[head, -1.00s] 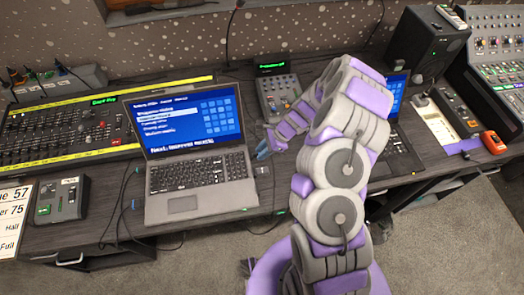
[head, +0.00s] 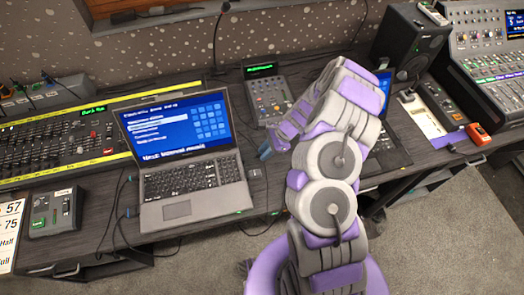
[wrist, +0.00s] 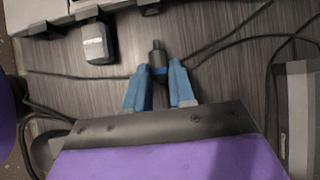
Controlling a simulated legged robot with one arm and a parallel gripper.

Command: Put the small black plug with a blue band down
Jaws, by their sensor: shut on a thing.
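In the wrist view, the small black plug with a blue band (wrist: 157,57) is between the blue fingertips of my gripper (wrist: 159,75). The gripper is shut on it, and its dark end points away from the jaws. The plug is over the grey wood-grain desk (wrist: 215,70); I cannot tell whether it touches the surface. In the head view, my gripper (head: 266,152) is low over the desk, just right of the open laptop (head: 185,150). My arm hides part of the desk there, and the plug cannot be made out in that view.
Thin black cables (wrist: 225,40) run across the desk near the plug. A small mixer (head: 268,95) stands behind my gripper, and a second laptop (head: 385,85) is partly hidden by my arm.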

